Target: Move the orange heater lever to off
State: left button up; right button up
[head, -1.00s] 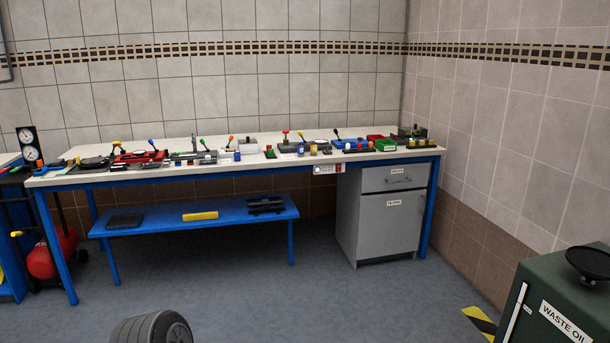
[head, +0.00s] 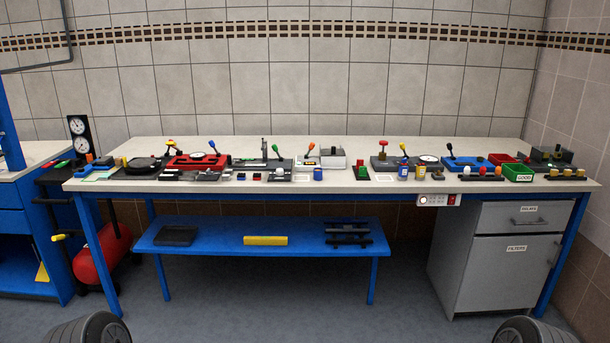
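A lever with an orange knob (head: 311,147) stands up from a small pale unit (head: 307,161) near the middle of the white bench top. The knob leans slightly to the right of its base. The lever is small in this view, and I cannot read any on or off marking. Neither of my grippers is in view, and nothing of mine touches the lever.
The bench (head: 400,184) is crowded: a green-knobbed lever (head: 275,149) stands left of the orange one, a white box (head: 333,158) right of it. A blue lower shelf (head: 200,236) and grey cabinet (head: 500,275) sit below. Floor in front is clear.

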aim_at(311, 146)
jog(key=i+j+z, duration=0.2)
jog(key=i+z, duration=0.2)
jog(key=i, duration=0.4)
jog(key=i+j+z, duration=0.4)
jog(key=i, duration=0.35)
jog(key=i+j+z, duration=0.4)
jog(key=i+j, duration=0.25)
